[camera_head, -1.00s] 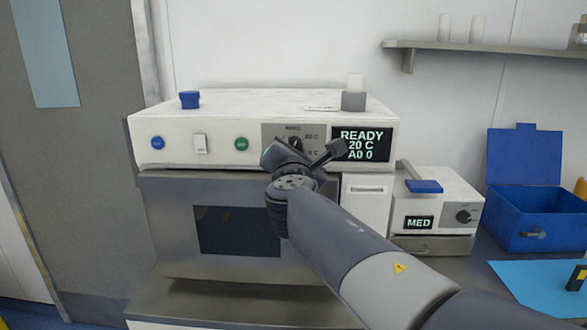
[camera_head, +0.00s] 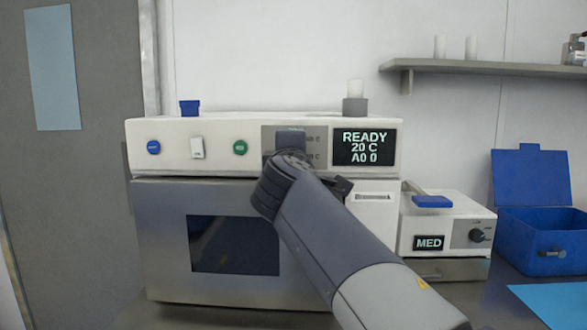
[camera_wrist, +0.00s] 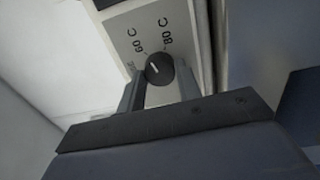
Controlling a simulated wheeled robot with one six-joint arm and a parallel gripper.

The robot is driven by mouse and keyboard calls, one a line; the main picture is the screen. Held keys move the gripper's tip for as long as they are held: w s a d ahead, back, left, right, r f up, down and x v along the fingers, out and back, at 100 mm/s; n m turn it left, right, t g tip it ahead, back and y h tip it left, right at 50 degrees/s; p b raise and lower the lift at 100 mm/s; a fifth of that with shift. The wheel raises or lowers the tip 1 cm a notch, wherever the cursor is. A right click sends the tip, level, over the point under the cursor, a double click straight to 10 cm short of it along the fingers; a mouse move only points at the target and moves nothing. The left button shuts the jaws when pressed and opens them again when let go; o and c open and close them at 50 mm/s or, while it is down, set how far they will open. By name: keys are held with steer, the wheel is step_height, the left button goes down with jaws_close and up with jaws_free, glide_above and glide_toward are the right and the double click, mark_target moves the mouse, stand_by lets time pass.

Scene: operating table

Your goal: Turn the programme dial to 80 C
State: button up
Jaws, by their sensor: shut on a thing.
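The programme dial (camera_wrist: 159,69) is a round black knob with a white pointer line on a grey panel (camera_wrist: 128,28). Labels 60 C and 80 C sit beyond it in the wrist view. The pointer line points up and left, closer to the 60 C label than to 80 C. My gripper (camera_wrist: 160,84) has one finger on each side of the dial and is shut on it. In the head view my gripper (camera_head: 290,140) covers the dial. The machine's display (camera_head: 364,147) reads READY, 20 C, A0 0.
The white machine (camera_head: 262,124) has a blue button (camera_head: 153,148), a white switch (camera_head: 197,148) and a green button (camera_head: 240,148) left of the panel. A smaller unit (camera_head: 447,213) marked MED and a blue box (camera_head: 541,238) stand to the right.

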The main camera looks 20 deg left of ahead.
steer(key=shift+f+m+h+b, duration=0.1)
steer(key=shift+m+h+b, duration=0.3)
steer(key=shift+m+b, duration=3)
steer(key=shift+m+p, duration=0.9)
steer(key=shift+m, duration=0.2)
steer(key=o, duration=1)
steer(key=shift+s, duration=0.1)
steer(key=b+v, duration=0.2)
steer(key=v, duration=0.8)
steer(key=shift+s, duration=0.3)
